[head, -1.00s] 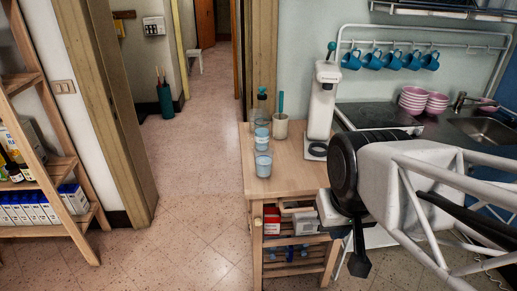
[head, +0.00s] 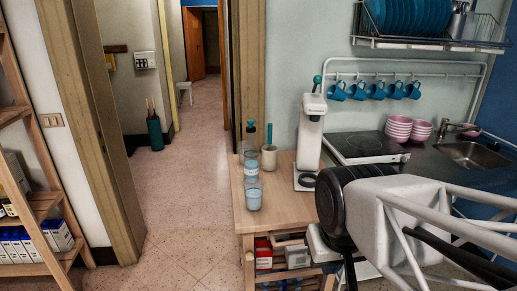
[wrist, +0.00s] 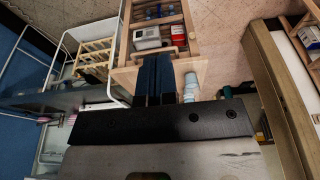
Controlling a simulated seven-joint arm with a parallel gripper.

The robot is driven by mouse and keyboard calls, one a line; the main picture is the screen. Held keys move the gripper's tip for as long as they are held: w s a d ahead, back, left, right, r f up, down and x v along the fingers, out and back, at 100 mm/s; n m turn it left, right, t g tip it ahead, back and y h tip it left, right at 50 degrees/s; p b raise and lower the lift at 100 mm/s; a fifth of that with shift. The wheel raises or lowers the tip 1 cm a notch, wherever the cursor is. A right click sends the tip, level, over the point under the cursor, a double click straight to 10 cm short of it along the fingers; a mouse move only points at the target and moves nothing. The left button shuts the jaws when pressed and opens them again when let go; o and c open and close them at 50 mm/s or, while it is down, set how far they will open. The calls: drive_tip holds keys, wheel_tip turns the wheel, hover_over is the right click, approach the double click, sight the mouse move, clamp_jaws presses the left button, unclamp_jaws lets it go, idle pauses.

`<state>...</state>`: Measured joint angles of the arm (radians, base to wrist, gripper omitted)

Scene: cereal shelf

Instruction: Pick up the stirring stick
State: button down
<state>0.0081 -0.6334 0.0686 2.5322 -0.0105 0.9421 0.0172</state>
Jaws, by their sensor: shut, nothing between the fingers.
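The stirring stick (head: 270,134) is a thin teal stick standing upright in a white cup (head: 269,159). The cup stands at the back left of the wooden table. My gripper (wrist: 157,58) shows in the wrist view as two dark blue fingers close together, shut and empty. In the head view its fingers hang at the lower edge, partly cut off, in front of the table and to the right of and nearer than the cup. The stick cannot be made out in the wrist view.
The wooden table (head: 280,212) also holds a bottle (head: 250,138), clear cups (head: 253,196) and a white coffee machine (head: 309,145). Blue mugs (head: 376,91) hang behind. A wooden shelf (head: 45,205) stands at the left. The floor between is clear.

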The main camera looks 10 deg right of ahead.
drive_tip(key=c, duration=1.8)
unclamp_jaws()
drive_tip(key=o, duration=0.9)
drive_tip(key=shift+r, duration=0.1)
drive_tip(key=w+d+r+n, duration=0.1)
drive_tip(key=w+r+n, duration=0.3)
drive_tip(key=w, duration=1)
drive_tip(key=w+r+n+g, duration=0.1)
drive_tip(key=w+r, duration=0.4)
drive_tip(key=w, duration=0.9)
drive_tip(key=w+d+r+n, duration=0.1)
drive_tip(key=w+r+n, duration=0.3)
drive_tip(key=w, duration=0.9)
drive_tip(key=n+g, duration=0.2)
drive_tip(key=n, duration=0.5)
hover_over(270, 123)
wheel_tip(270, 123, down, 12)
drive_tip(key=shift+f, duration=0.1)
drive_tip(key=shift+w+f, duration=0.25)
drive_tip(key=shift+w, duration=0.1)
